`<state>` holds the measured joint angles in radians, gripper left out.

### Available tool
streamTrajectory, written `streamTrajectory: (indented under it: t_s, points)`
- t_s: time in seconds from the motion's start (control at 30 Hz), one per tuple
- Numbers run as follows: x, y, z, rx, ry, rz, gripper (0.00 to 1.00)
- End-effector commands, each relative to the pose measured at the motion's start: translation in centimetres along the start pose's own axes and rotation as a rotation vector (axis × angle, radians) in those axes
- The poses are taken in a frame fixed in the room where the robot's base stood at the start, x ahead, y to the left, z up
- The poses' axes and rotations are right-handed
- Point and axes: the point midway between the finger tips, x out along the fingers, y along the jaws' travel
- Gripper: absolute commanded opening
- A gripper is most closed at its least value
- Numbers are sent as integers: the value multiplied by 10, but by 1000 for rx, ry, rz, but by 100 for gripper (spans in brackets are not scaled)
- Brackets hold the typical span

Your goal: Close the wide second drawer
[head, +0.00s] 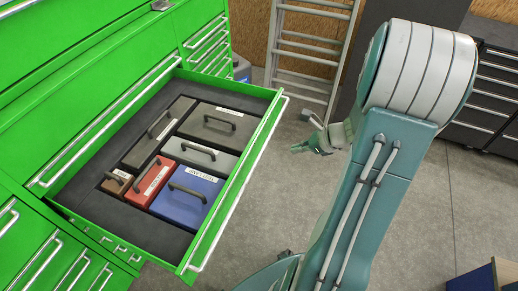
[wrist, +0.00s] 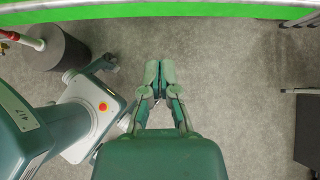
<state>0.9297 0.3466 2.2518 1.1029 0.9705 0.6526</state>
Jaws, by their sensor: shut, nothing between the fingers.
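The wide drawer (head: 263,137) of the green cabinet stands pulled well out in the head view. Its front has a long silver handle (head: 238,190), and boxes with handles sit in its dark insert. My gripper (head: 312,133) is to the right of the drawer front, apart from it, partly hidden behind my own arm. In the wrist view, my gripper (wrist: 160,65) is shut and empty above the grey floor. A green edge (wrist: 160,10) runs across the top of that view, apart from the fingertips; it looks like the drawer front.
The green cabinet (head: 70,45) has other drawers, which look shut. A ladder (head: 315,45) leans at the back against a wooden wall. A dark cabinet (head: 495,95) stands at the right, and a blue and brown box (head: 475,280) at the lower right. Floor (head: 270,225) before the drawer is clear.

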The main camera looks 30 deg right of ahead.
Motion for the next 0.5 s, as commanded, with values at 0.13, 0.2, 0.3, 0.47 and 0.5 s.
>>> streamTrajectory:
  t_s: [0.13,0.2,0.3,0.47,0.5]
  points:
    - [4,-4,-6,42,-11,-12,0]
    - [12,-4,-5,39,-12,-9,0]
    - [28,-3,-5,39,-10,-7,0]
    - [59,-3,-4,37,-10,-6,0]
    - [66,-3,-5,36,-10,-6,0]
